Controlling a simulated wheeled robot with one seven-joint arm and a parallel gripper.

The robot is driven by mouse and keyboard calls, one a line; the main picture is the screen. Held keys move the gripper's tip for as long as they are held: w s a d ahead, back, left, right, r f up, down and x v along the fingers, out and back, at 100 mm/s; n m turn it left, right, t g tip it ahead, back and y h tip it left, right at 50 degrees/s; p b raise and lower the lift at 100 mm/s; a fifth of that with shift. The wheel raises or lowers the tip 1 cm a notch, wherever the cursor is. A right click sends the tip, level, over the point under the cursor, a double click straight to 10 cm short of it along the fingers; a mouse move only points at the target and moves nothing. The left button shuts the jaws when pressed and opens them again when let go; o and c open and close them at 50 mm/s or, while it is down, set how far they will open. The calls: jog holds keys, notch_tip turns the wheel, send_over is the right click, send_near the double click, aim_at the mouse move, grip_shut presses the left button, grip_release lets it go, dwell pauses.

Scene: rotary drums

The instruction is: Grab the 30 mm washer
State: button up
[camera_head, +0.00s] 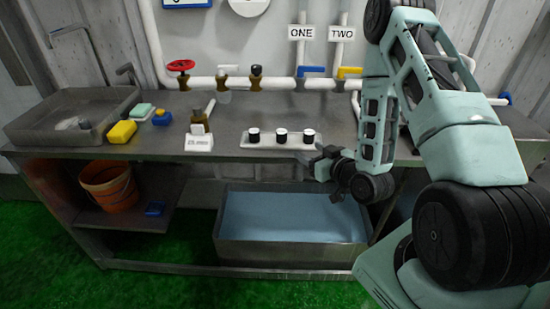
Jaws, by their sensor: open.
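A white strip (264,145) lies on the metal workbench and bears three small black-and-white round pieces: a left one (254,135), a middle one (281,136) and a right one (309,136). They may be the washers, but I cannot read any size, so I cannot tell which is 30 mm. My gripper (316,162) is open at the bench's front edge, just below and right of the right piece in the picture. It appears empty and apart from the pieces. Its fingers are small and dark here.
Pipes with valves (180,66) run along the back. A blue-filled trough (290,215) and an orange bucket (108,185) sit below.

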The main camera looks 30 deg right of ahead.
jog(key=b, duration=0.4)
send_near(285, 135)
jog(key=w, duration=0.3)
jog(key=w+f, duration=0.1)
jog(key=w, duration=0.1)
jog(key=shift+w+a, duration=0.15)
jog(key=shift+w, duration=0.2)
jog(key=shift+w+f+p, duration=0.15)
jog(key=shift+w+p, duration=0.15)
jog(key=shift+w, duration=0.7)
jog(key=shift+w+f+p, duration=0.2)
jog(key=shift+w+p, duration=0.1)
jog(key=shift+w, duration=0.7)
jog(key=shift+w+f+p, duration=0.15)
jog(key=shift+w+p, duration=0.15)
jog(key=shift+w, duration=0.7)
jog(key=c, duration=1)
